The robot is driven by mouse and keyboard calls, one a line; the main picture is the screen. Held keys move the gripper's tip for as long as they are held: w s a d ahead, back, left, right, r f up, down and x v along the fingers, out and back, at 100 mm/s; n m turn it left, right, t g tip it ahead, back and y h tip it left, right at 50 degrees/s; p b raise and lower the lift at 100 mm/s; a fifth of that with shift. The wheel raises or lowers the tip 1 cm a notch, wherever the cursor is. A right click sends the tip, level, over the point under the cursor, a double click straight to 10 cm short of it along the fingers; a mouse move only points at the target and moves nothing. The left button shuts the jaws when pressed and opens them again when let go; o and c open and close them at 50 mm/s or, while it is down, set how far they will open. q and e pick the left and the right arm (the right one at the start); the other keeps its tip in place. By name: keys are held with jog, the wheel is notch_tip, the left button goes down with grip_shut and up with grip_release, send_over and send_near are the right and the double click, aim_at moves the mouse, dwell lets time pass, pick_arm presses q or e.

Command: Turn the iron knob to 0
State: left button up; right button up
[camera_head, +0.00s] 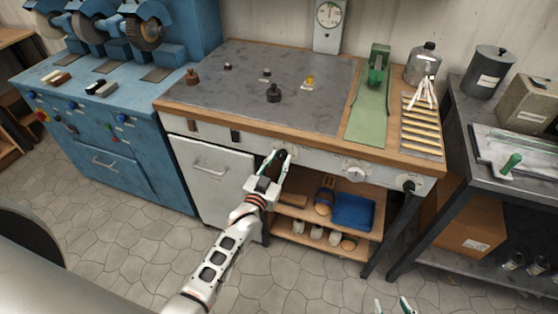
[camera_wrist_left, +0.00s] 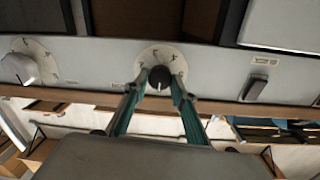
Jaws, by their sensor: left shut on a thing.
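A black knob (camera_wrist_left: 159,77) on a round white dial plate (camera_wrist_left: 147,55) is on the bench's front panel, seen in the left wrist view. My left gripper (camera_wrist_left: 157,92) is shut on this knob, with one green fingertip on each side. The dial marks are too small to read surely. In the head view my left gripper (camera_head: 277,160) is at the front panel and hides most of this knob; part of its dial (camera_head: 291,150) shows. My right gripper (camera_head: 394,307) is at the bottom edge, its fingertips apart and empty, away from the panel.
A white knob (camera_head: 355,172) and another black knob (camera_head: 408,186) are farther right on the panel. A dark rocker switch (camera_head: 235,136) is to the left. Below are shelves with a blue bin (camera_head: 354,210). The tiled floor in front is clear.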

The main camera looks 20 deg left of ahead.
pick_arm(q)
jog(key=o, duration=1.1)
jog(key=s, duration=0.8)
jog(key=s+a, duration=0.1)
jog(key=s, duration=0.3)
jog(key=shift+r, duration=0.1)
jog(key=s+f+g, duration=0.2)
jog(key=s+f, duration=0.2)
jog(key=s, duration=0.2)
jog(key=s+f+m+g+h, duration=0.1)
jog(key=s+f+g, duration=0.1)
jog(key=s+f, duration=0.2)
jog(key=s+f+g, duration=0.2)
jog(key=s+f, duration=0.2)
jog(key=s, duration=0.4)
jog(key=shift+s+d+m+g, duration=0.15)
jog(key=shift+s+m+g, duration=0.25)
